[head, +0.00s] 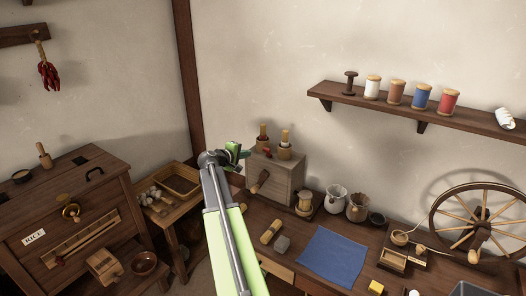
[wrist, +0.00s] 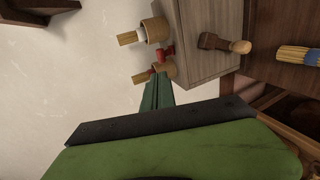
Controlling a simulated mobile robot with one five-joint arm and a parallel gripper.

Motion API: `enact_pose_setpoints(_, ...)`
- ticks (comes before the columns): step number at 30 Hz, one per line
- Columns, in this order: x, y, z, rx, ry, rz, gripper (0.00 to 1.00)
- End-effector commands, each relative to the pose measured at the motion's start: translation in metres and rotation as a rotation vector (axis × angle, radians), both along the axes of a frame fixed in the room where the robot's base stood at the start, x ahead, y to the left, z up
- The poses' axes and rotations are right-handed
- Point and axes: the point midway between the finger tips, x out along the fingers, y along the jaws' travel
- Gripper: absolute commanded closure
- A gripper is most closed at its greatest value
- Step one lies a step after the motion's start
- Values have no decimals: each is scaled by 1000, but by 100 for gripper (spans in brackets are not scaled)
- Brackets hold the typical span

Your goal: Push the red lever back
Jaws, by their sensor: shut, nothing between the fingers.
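The red lever (head: 267,152) is a small red piece on top of the grey-brown wooden box (head: 283,180). In the wrist view red parts show beside the two pale cups, one of them at the lever (wrist: 168,52); the cups partly hide it. My gripper (head: 243,153) is green and shut, with nothing held. It is just left of the box top at about the lever's height. In the wrist view the closed fingers (wrist: 157,90) point toward the nearer cup and the red parts. I cannot tell whether they touch.
Two cups with wooden pegs (head: 284,148) stand on the box, close to the lever. A wooden handle (head: 260,182) sticks out of the box front. Jars (head: 336,197), a blue cloth (head: 334,257) and a spinning wheel (head: 480,222) are to the right. A spool shelf (head: 430,113) hangs above.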

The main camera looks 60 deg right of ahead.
Motion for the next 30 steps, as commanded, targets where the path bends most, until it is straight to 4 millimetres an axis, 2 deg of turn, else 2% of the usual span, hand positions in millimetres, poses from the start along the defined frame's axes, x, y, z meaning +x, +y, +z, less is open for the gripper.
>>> enact_pose_setpoints(5,0,0,-1,2,-2,-1,100)
enact_pose_setpoints(8,1,-7,-5,2,-2,-2,100)
enact_pose_setpoints(24,1,-109,-46,3,-2,-3,100)
enact_pose_setpoints(30,0,-128,-51,4,-3,-3,100)
